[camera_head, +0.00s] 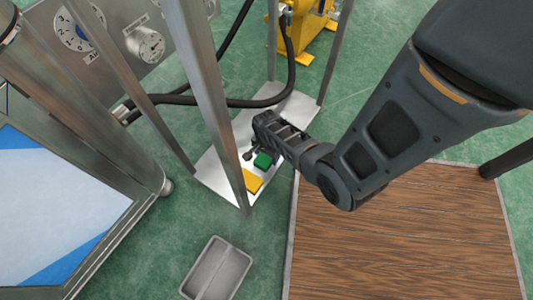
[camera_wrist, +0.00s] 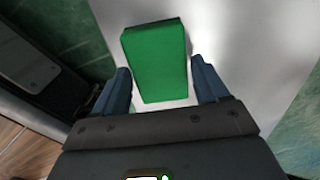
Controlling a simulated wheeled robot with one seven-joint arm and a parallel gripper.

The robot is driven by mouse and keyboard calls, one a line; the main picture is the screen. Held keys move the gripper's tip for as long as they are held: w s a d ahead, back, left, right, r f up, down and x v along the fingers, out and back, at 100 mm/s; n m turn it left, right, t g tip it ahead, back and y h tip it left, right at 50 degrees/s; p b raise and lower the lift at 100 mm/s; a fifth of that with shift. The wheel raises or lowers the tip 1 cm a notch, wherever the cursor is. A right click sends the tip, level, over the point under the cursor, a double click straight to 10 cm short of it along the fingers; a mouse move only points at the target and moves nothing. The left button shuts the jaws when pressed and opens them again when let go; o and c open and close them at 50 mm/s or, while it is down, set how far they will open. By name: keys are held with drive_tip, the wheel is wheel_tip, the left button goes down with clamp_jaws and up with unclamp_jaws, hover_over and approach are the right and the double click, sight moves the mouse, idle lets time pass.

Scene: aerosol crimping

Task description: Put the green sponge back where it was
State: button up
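The green sponge (camera_head: 263,160) is on or just above the pale metal plate (camera_head: 221,170), beside a yellow sponge (camera_head: 252,181). In the wrist view the green sponge (camera_wrist: 157,60) is a bright green block, slightly turned relative to the fingers. My gripper (camera_head: 261,151) points down over it. In the wrist view, my gripper's two blue fingers (camera_wrist: 162,80) stand apart on either side of the sponge's near end. Narrow gaps seem to show beside it, so the gripper looks open. Whether the sponge touches the plate is hard to tell.
Metal posts (camera_head: 207,90) rise in front of the plate at left. A black hose (camera_head: 230,102) loops behind it. A grey divided tray (camera_head: 217,270) is on the green floor. A wooden platform (camera_head: 400,245) lies at right, and a yellow machine (camera_head: 305,28) stands behind.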

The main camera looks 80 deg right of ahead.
drive_tip(key=shift+o, duration=1.2)
drive_tip(key=shift+r, duration=0.15)
wheel_tip(320, 180, up, 12)
drive_tip(key=p, duration=0.7)
drive_tip(key=s+a+r+n+t+h, duration=0.3)
drive_tip(key=a+r+n+t, duration=0.4)
drive_tip(key=a+r+n, duration=0.65)
drive_tip(key=s+a+r+n+t+y, duration=0.1)
drive_tip(key=a+r+n+t, duration=0.1)
drive_tip(key=r, duration=0.8)
drive_tip(key=s+a+r+n+t+y, duration=0.1)
drive_tip(key=a+r+n+t, duration=0.2)
drive_tip(key=r, duration=0.6)
drive_tip(key=s+a+r+n+t+y, duration=0.1)
drive_tip(key=a+r+n+t, duration=0.2)
drive_tip(key=r, duration=0.7)
drive_tip(key=shift+a+r+n, duration=0.35)
drive_tip(key=shift+a+n, duration=0.5)
drive_tip(key=shift+a, duration=0.35)
drive_tip(key=shift+s+f, duration=0.15)
